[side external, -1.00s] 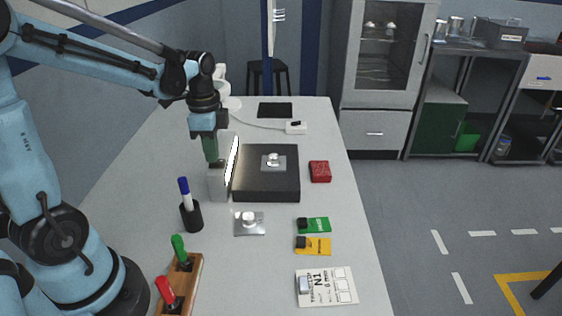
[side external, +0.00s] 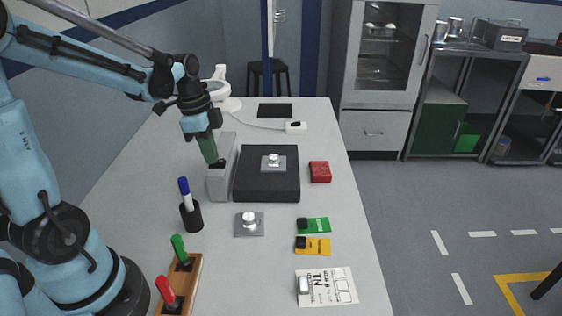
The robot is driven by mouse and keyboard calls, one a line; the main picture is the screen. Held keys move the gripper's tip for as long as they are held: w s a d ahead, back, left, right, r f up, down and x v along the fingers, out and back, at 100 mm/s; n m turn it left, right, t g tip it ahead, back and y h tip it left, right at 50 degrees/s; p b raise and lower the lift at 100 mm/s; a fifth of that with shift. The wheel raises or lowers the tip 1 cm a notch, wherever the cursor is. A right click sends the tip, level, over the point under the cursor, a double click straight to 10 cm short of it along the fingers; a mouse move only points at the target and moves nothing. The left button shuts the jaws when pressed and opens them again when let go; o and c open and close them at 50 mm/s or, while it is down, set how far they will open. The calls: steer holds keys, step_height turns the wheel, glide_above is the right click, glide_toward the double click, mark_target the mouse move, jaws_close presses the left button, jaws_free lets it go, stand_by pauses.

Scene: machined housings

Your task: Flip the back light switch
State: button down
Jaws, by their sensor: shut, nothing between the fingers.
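The back light is a grey upright panel (side external: 222,184) along the left side of a black block (side external: 267,188); its face is dark. My gripper (side external: 217,163) is shut and empty, pointing down with its black fingertips at the top of the panel. The tips look to be touching or just above it; I cannot tell which. The switch itself is hidden or too small to make out there. A metal part (side external: 273,161) with a round knob sits on the black block.
A similar metal part (side external: 249,222) lies in front of the block. A pen cup (side external: 191,216) and a wooden marker rack (side external: 193,271) stand front left. A red box (side external: 320,171), green card (side external: 316,225) and yellow card (side external: 315,247) lie right. A white box (side external: 296,128) with a cable lies behind.

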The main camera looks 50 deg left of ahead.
steer(key=shift+f, duration=0.4)
steer(key=shift+w+d+r, duration=0.15)
steer(key=shift+w+d, duration=0.45)
steer(key=shift+r, duration=0.15)
step_height(320, 180, up, 14)
steer(key=s+a, duration=0.2)
steer(key=shift+r, duration=0.15)
stand_by(0.3)
